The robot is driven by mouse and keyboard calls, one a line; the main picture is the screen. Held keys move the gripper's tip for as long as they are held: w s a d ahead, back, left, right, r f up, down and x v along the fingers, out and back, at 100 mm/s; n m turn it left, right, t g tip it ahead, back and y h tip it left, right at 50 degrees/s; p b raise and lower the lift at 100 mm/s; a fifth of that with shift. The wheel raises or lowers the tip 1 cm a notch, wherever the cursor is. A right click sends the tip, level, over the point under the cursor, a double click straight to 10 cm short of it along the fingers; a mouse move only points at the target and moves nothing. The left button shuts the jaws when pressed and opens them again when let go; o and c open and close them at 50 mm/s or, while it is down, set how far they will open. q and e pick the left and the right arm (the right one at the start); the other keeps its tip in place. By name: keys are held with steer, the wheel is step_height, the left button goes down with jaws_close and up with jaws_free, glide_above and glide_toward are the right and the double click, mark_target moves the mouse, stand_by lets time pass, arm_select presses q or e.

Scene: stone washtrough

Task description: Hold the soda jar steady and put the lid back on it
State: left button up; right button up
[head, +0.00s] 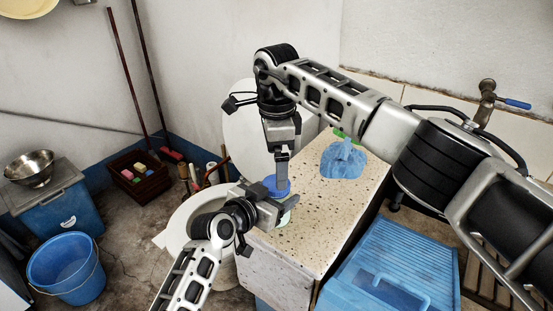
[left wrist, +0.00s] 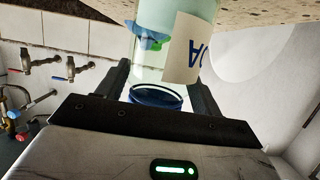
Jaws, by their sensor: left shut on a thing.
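The soda jar (left wrist: 150,62) is clear glass with pale contents and a white label with dark blue letters. It stands on the speckled stone top; in the head view only a pale part of the jar (head: 284,217) shows. My left gripper (head: 268,203) is shut around its upper part. The blue lid (head: 270,183) is at the jar's mouth, and a dark blue round edge (left wrist: 155,97) shows there in the left wrist view. I cannot tell whether it is seated. My right gripper (head: 281,178) points down at the lid; its fingers overlap edge-on, so their opening is unclear.
A blue bag-like bundle (head: 343,159) and a green item (head: 346,135) lie farther back on the stone top (head: 310,225). A blue bucket (head: 66,265) stands on the floor at left.

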step_height(320, 180, up, 12)
steer(key=shift+f, duration=0.25)
arm_select(q)
steer(key=o, duration=2)
steer(key=shift+c, duration=0.2)
steer(key=v, duration=1.6)
